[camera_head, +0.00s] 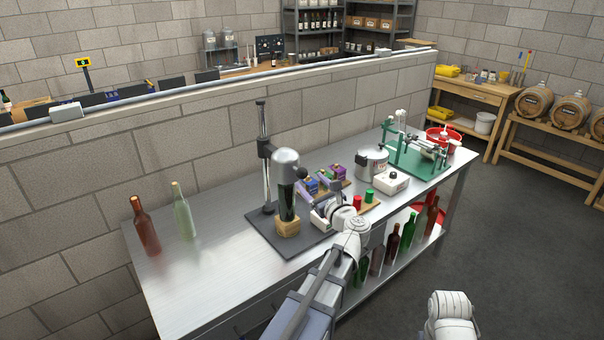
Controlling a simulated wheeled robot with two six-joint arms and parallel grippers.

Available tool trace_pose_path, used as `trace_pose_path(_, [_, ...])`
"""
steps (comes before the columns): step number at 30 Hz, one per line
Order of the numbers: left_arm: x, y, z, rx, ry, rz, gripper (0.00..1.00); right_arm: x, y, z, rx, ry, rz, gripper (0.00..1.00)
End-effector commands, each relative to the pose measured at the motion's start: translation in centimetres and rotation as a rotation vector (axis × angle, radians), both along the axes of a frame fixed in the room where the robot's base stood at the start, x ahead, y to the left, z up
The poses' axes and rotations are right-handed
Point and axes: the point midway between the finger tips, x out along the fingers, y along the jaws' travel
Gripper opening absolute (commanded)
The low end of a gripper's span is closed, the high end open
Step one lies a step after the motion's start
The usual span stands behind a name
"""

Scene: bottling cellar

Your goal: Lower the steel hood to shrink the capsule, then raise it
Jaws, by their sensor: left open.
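A dark green bottle (287,204) stands upright under the hood on a wooden block (288,228). The hood hides the bottle's neck, so the capsule is out of sight. My left gripper (317,213) is open and empty, just right of the bottle and below the knob, apart from the knob. My right arm shows at bottom right, but its gripper is out of frame.
A brown bottle (146,228) and a clear pale bottle (184,212) stand on the steel table's left. The table's front left is clear.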

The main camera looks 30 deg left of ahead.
Motion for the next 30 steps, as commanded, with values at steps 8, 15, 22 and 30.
trace_pose_path(8, [2.6, 3.7, 0.0, 0.001, 0.001, 0.003, 0.76, 0.0, 0.0, 0.0, 0.000, 0.000, 0.000, 0.50])
trace_pose_path(15, [3.8, 5.5, 0.0, 0.002, 0.003, 0.001, 0.76, 0.0, 0.0, 0.0, 0.000, 0.000, 0.000, 0.50])
trace_pose_path(22, [3.9, 5.8, 0.0, 0.002, 0.002, 0.000, 0.76, 0.0, 0.0, 0.0, 0.000, 0.000, 0.000, 0.50])
trace_pose_path(30, [3.9, 5.8, 0.0, 0.002, 0.002, 0.000, 0.60, 0.0, 0.0, 0.0, 0.000, 0.000, 0.000, 0.50])
